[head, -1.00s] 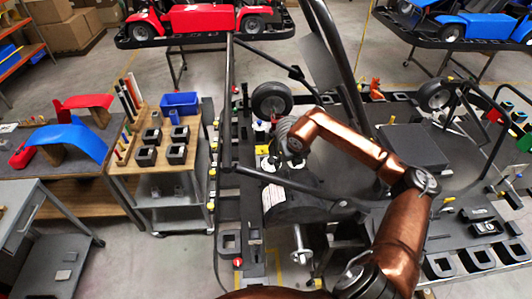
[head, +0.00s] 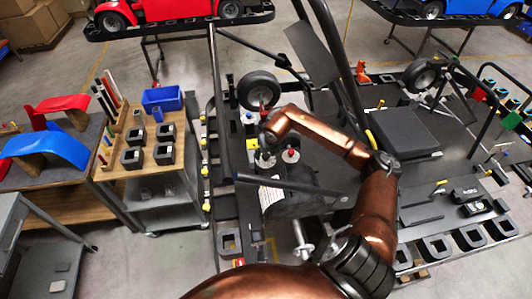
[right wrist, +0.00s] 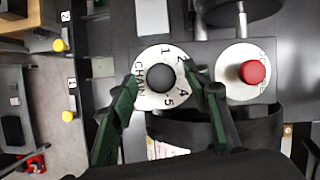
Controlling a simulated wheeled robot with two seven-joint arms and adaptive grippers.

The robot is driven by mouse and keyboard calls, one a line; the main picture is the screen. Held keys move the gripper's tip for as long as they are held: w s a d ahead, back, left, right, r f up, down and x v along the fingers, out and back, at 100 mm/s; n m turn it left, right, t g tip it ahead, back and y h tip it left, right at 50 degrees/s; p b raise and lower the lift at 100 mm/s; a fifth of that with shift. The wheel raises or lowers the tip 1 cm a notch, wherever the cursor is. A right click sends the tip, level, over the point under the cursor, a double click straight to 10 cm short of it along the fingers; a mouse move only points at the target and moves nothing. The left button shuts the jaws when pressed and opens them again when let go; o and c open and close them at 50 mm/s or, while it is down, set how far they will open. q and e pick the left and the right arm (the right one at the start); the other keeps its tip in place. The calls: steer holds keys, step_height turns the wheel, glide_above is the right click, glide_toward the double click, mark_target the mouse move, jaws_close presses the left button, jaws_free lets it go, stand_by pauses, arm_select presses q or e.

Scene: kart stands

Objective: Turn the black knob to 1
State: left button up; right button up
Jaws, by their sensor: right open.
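The black knob (right wrist: 161,77) sits at the centre of a round white dial (right wrist: 146,96) in the right wrist view. The dial is printed with "CHAIN" and numbers including 1, 4 and 5. The 1 is at the top of the dial; which mark the knob points at cannot be told. My right gripper (right wrist: 161,70) is open, with one green finger on each side of the knob, and a gap shows on both sides. In the head view the black knob (head: 265,159) is small, just below my right gripper (head: 265,137). My left gripper is out of view.
A red knob (right wrist: 252,72) on its own white disc stands close to the right of the dial. Yellow-tipped pegs (right wrist: 60,45) line the rail at left. The kart frame's black tubes (head: 335,80) rise close to my right arm.

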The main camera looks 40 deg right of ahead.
steer(key=shift+s+f, duration=0.15)
steer(key=shift+f, duration=0.1)
steer(key=shift+c, duration=0.7)
steer(key=c, duration=1)
